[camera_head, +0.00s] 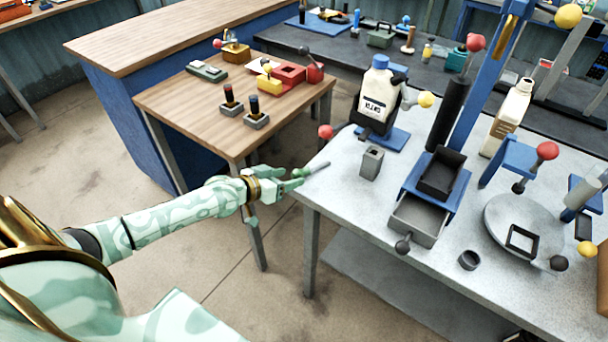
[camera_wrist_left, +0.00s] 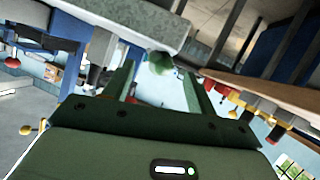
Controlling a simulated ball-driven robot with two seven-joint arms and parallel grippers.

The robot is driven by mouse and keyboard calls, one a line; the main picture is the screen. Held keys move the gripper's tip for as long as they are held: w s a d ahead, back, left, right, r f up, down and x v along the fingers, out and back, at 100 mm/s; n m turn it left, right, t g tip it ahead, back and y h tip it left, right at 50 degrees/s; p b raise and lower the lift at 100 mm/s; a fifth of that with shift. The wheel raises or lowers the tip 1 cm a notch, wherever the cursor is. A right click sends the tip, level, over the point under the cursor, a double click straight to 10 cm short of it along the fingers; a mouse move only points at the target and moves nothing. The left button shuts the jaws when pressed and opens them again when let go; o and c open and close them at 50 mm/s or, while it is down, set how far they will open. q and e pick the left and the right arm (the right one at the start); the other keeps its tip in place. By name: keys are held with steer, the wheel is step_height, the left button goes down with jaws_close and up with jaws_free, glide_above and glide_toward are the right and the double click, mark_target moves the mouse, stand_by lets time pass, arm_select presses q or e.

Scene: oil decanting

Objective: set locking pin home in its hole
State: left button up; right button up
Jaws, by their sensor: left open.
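My left gripper (camera_head: 293,177) is open at the left front corner of the grey table. A thin grey pin (camera_head: 318,168) lies there, its near end close to my fingertips; I take it for the locking pin. In the left wrist view, the open fingers of the left gripper (camera_wrist_left: 160,88) have a green knob-like piece (camera_wrist_left: 159,62) between and just beyond them, by the table edge. I cannot tell if they touch it. The pin's hole cannot be made out for certain. My right gripper is not in view.
The grey table (camera_head: 335,190) holds a grey block with a top opening (camera_head: 372,160), a white jug (camera_head: 378,95) in a blue-based cradle, a blue press-like stand (camera_head: 462,185) and a round grey plate (camera_head: 510,215). A wooden table (camera_head: 180,100) stands at left.

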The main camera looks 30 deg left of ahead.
mark_target(293, 175)
arm_select(q)
steer(key=x, duration=0.3)
steer(key=shift+w+f+b, duration=0.15)
steer(key=shift+b, duration=0.25)
steer(key=c, duration=1.2)
